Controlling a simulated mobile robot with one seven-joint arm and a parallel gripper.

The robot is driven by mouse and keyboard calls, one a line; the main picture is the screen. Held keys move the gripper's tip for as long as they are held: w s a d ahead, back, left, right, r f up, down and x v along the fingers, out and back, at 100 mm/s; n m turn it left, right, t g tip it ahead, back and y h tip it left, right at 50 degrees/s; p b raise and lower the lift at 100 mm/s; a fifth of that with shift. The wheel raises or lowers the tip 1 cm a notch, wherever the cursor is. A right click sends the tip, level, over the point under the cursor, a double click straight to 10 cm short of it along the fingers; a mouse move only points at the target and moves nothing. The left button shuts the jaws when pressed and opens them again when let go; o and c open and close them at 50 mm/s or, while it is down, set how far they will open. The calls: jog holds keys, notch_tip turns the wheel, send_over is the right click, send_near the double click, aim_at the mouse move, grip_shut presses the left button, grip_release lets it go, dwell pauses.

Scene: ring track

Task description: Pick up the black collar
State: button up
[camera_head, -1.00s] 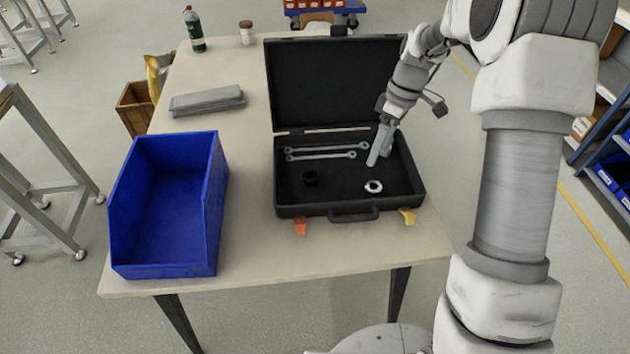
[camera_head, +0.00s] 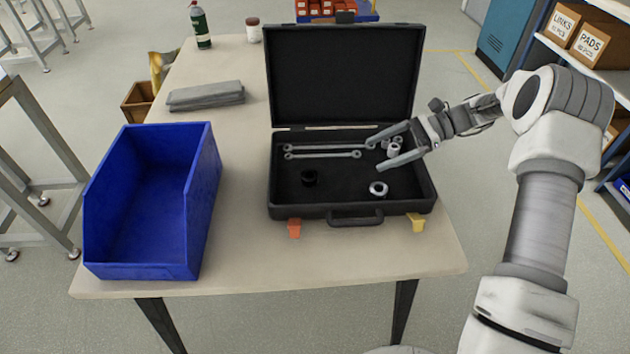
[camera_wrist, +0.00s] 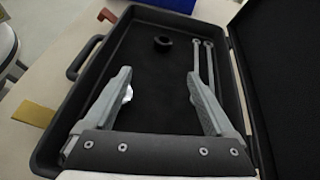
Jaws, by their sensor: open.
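The black collar (camera_head: 309,178) lies on the dark floor of the open black case (camera_head: 352,211), toward its left side. In the wrist view the collar (camera_wrist: 163,43) shows beyond my fingertips, near the far end of the case. My gripper (camera_head: 373,154) is open and empty over the right half of the case, its fingers pointing left toward the collar, clearly apart from it. A silver ring (camera_head: 378,188) lies near the case's front right. In the wrist view it is mostly hidden behind my left finger.
Two wrenches (camera_head: 323,154) lie along the back of the case floor. Small pale metal parts (camera_head: 393,148) sit by my gripper. The upright lid (camera_head: 345,75) stands behind. A blue bin (camera_head: 190,215) is on the table at left, and a grey folded cloth (camera_head: 205,96) lies behind it.

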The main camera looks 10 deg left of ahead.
jog(key=shift+w+f+m+y, duration=0.15)
jog(key=shift+m+y, duration=0.15)
jog(key=shift+m, duration=0.3)
jog(key=b, duration=0.2)
send_near(313, 175)
jog(key=x, duration=0.3)
jog(key=shift+f, duration=0.25)
jog(key=shift+b+x, duration=0.65)
jog(key=shift+x, duration=2.45)
jog(key=shift+r, duration=0.2)
grip_shut()
